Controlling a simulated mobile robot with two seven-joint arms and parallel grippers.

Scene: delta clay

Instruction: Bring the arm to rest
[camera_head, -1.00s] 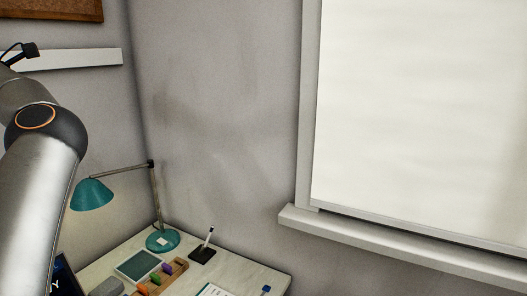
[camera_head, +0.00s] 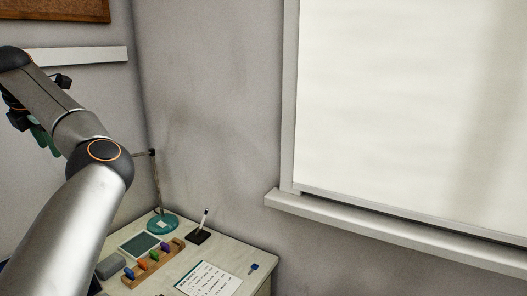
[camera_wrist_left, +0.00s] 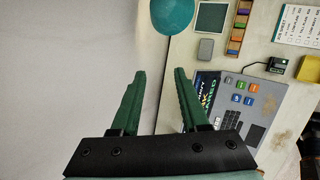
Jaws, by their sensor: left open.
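My left arm rises from the lower left of the head view, bends at a dark joint and reaches back to the upper left. My left gripper (camera_head: 45,138), with green fingers, hangs at the far left, partly hidden behind the arm. In the left wrist view its two green fingers (camera_wrist_left: 158,75) stand apart with nothing between them, over pale wall and the desk's edge. My right gripper is in neither view.
The desk (camera_head: 232,262) holds a teal lamp (camera_head: 162,223), its shade hidden by my arm, a pen stand (camera_head: 199,237), a block rack (camera_head: 172,256) and a checklist (camera_head: 209,281). A laptop (camera_wrist_left: 228,92) shows in the wrist view. A shelf (camera_head: 85,56) and window sill (camera_head: 390,232) line the walls.

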